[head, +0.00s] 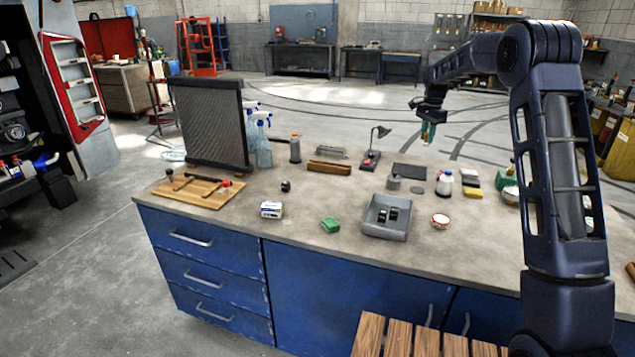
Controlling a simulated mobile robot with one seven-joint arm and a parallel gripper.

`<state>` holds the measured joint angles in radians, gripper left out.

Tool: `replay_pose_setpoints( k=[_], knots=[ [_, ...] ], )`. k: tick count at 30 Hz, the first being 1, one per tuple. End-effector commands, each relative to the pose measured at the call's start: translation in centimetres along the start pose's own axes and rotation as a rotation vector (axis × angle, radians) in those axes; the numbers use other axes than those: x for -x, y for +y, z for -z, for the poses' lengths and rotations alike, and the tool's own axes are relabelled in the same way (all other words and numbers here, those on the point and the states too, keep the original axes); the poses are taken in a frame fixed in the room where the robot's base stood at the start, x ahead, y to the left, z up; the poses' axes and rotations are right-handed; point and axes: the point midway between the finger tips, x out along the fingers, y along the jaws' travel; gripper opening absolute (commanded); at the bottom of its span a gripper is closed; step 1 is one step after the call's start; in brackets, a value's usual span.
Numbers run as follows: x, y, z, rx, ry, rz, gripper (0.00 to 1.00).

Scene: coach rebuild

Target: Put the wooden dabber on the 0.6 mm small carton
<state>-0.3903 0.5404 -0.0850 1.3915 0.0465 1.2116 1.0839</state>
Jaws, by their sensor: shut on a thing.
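My gripper (428,122) is up in the air beyond the back edge of the workbench, at the right of the middle. It is shut on a small upright thing with a reddish-brown part, which appears to be the wooden dabber (424,132); greenish parts beside it partly hide it. A white and blue small carton (271,209) lies on the bench near the front left. A green small pack (330,225) lies to its right. The printing on both is too small to read, so I cannot tell which carton is the 0.6 mm one.
The workbench (305,222) has a grey tray (385,235) with black parts, a small round tin (440,221), a desk lamp (374,150), spray bottles (263,140) and a wooden board (200,195) with tools. A dark mesh panel (212,125) stands at the back left. Bare bench shows around the small packs.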

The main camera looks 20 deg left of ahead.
Motion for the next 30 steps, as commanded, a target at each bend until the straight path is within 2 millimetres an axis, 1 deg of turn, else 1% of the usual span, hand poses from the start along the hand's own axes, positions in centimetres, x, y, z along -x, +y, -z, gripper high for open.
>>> replay_pose_setpoints(
  k=[2,4,5,8,12,14,15,17,18,23,24,29,30],
  knots=[
    [0.1,-0.5,-0.9,0.013,0.0,0.001,0.01],
    [0.2,-1.3,-2.2,0.034,0.0,0.001,0.01],
    [0.2,-1.8,-3.0,0.046,0.0,0.001,0.01],
    [0.5,-3.5,-6.3,0.095,0.0,0.002,0.01],
    [0.9,-6.1,-12.0,0.176,0.0,0.002,0.01],
    [1.1,-7.1,-14.4,0.21,0.0,0.003,0.01],
    [1.2,-7.7,-16.1,0.234,0.0,0.004,0.01],
    [1.4,-8.5,-18.6,0.268,0.0,0.004,0.01],
    [1.5,-9.0,-20.3,0.291,0.0,0.003,0.01],
    [2.0,-10.6,-27.1,0.381,0.0,0.005,0.01],
    [2.1,-10.9,-28.9,0.404,0.0,0.005,0.01],
    [2.6,-11.7,-35.8,0.493,-0.001,0.005,0.01],
    [2.7,-11.9,-37.6,0.515,-0.001,0.006,0.01]
  ],
)
